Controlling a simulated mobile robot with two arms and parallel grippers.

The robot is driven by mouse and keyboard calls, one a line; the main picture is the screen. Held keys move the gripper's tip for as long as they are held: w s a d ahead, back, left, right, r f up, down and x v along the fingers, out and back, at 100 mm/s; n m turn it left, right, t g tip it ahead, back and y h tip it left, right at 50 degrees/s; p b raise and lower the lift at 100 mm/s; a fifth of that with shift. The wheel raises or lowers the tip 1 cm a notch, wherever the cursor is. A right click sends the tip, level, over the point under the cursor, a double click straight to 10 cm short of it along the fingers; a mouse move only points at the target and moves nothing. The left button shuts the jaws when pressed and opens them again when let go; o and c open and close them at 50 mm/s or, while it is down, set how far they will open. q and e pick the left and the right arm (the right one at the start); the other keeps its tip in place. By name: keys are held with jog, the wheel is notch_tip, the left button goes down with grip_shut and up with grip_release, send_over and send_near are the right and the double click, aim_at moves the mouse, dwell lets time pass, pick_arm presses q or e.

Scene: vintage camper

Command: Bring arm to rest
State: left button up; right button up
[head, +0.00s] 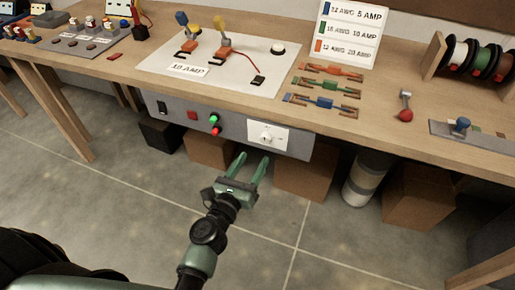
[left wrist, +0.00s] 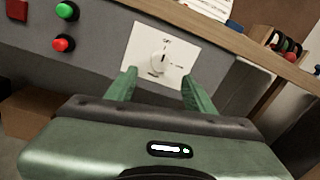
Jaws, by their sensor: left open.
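My left gripper (head: 251,166) is green and reaches up from the lower middle of the head view. Its two fingers are apart with nothing between them. It is in front of and below a white dial plate (head: 267,137) on the grey control panel (head: 180,109) under the bench's front edge. In the left wrist view the fingers (left wrist: 156,90) point toward the white plate with its round knob (left wrist: 158,63). I cannot tell from these views how wide the gap to the knob is. My right gripper is not in view.
The wooden bench (head: 385,125) spans the view, with a white board (head: 235,62), colored wire clips (head: 325,103) and wire spools (head: 480,60) on it. Cardboard boxes (head: 305,178) and a grey-white cylinder (head: 366,178) stand beneath. The tiled floor (head: 340,245) in front is clear.

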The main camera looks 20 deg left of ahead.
pick_arm(q)
jog(key=s+d+f+m+g+h+p, duration=0.1)
jog(key=s+d+f+m+g, duration=0.2)
jog(key=f+m, duration=0.5)
jog(key=s+f+m+g, duration=0.3)
jog(key=s+f+m, duration=0.25)
jog(key=f, duration=0.65)
jog(key=s+d+f+m+g+h+p, duration=0.1)
jog(key=s+d+f+m+g, duration=0.15)
jog(key=s+f+m, duration=0.55)
jog(key=s+a+f+m+g+y, duration=0.1)
jog(key=s+a+f+m+g, duration=0.1)
jog(key=s+f+m, duration=0.4)
jog(key=s+a+f+m+g+y, duration=0.1)
jog(key=s+a+f+m+g, duration=0.2)
jog(key=s, duration=0.8)
jog(key=s+a+f+m+g+y+p, duration=0.1)
jog(key=s+a+f+m+g, duration=0.2)
jog(key=s+a+f+m, duration=0.3)
jog(key=s+f+m, duration=0.3)
jog(key=shift+s+f+y, duration=0.3)
jog(key=shift+f, duration=0.05)
jog(key=shift+a+g, duration=0.1)
jog(key=shift+g, duration=0.15)
